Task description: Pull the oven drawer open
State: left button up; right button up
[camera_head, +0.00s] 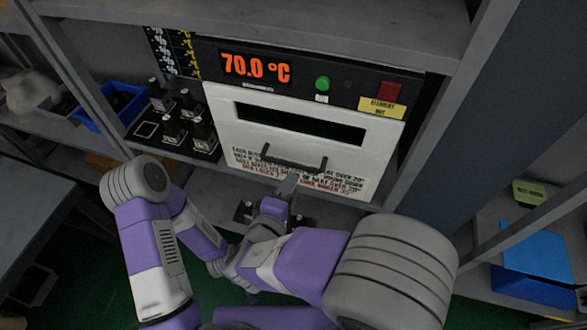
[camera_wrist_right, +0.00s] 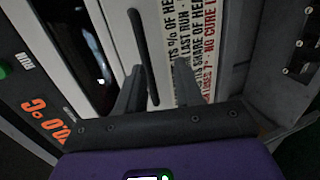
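The oven (camera_head: 305,110) has a white front with a dark window, closed flush in its dark frame. Its dark bar handle (camera_head: 292,163) runs across the lower front, above printed text. My right gripper (camera_head: 288,181) is at the handle, just below its middle. In the right wrist view the handle (camera_wrist_right: 140,45) runs down between the two grey fingers of the right gripper (camera_wrist_right: 158,90). The fingers stand apart, with gaps beside the bar; I cannot tell whether either touches it. I cannot make out my left gripper; only its arm shows in the head view.
The display (camera_head: 256,67) reads 70.0 °C, beside a green button (camera_head: 322,83) and a red switch (camera_head: 389,91). Several valve blocks (camera_head: 174,130) stand on a dark tray left of the oven, near a blue bin (camera_head: 100,112). Shelf posts flank the oven.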

aim_at(293, 167)
jog(key=shift+t+y, duration=0.3)
jog(key=shift+t, duration=0.2)
jog(key=w, duration=0.4)
jog(key=w+d+b, duration=0.1)
jog(key=w, duration=0.2)
jog(key=shift+d+r, duration=0.1)
jog(key=shift+c, duration=0.3)
grip_shut()
